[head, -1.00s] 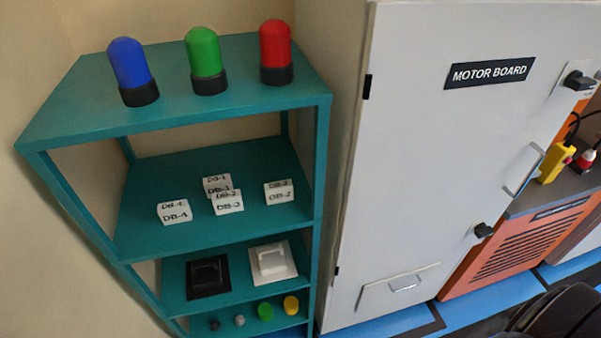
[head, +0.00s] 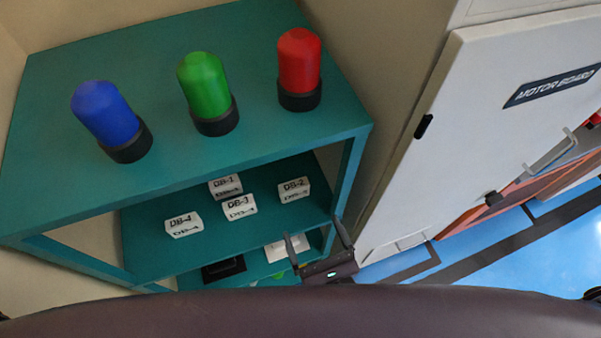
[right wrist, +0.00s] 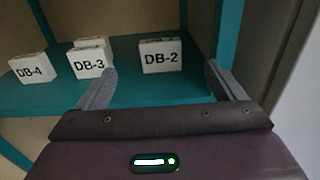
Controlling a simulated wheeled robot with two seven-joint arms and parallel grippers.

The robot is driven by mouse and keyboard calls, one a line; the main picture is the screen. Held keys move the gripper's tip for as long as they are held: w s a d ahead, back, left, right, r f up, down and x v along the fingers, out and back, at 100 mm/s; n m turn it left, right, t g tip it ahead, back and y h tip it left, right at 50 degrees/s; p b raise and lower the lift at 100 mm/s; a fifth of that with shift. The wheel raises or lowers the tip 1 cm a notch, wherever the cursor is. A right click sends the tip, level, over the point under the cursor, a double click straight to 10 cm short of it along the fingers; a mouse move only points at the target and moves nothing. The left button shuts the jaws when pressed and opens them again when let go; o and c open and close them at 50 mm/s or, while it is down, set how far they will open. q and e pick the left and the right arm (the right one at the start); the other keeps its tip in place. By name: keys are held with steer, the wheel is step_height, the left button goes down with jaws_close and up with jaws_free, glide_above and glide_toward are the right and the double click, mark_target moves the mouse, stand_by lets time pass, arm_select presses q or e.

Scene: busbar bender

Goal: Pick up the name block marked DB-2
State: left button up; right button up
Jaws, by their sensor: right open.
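The white name block DB-2 (head: 294,189) stands on the teal rack's second shelf, at the right of the group of blocks. In the right wrist view the DB-2 block (right wrist: 161,56) is ahead of my right gripper (right wrist: 163,82), between the lines of its two open fingers and apart from them. In the head view my right gripper (head: 318,243) is open and empty, in front of and below the shelf edge. My left gripper is not in view.
Blocks DB-3 (head: 239,207), DB-1 (head: 225,185) and DB-4 (head: 184,225) stand to the left of DB-2. The top shelf (head: 160,70) with blue, green and red lamps overhangs them. A rack post (head: 346,180) and the grey cabinet (head: 450,130) are to the right.

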mark_target(296, 190)
steer(key=p+x, duration=0.1)
steer(key=x, duration=0.3)
steer(key=shift+w+a+r, duration=0.15)
steer(key=shift+w, duration=0.15)
steer(key=p+x, duration=0.1)
steer(key=x, duration=0.5)
steer(key=shift+w+p, duration=0.25)
steer(key=shift+p, duration=0.1)
steer(key=c, duration=0.4)
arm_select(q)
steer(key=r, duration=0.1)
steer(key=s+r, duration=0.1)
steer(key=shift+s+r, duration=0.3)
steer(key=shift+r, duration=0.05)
arm_select(e)
steer(key=c, duration=0.7)
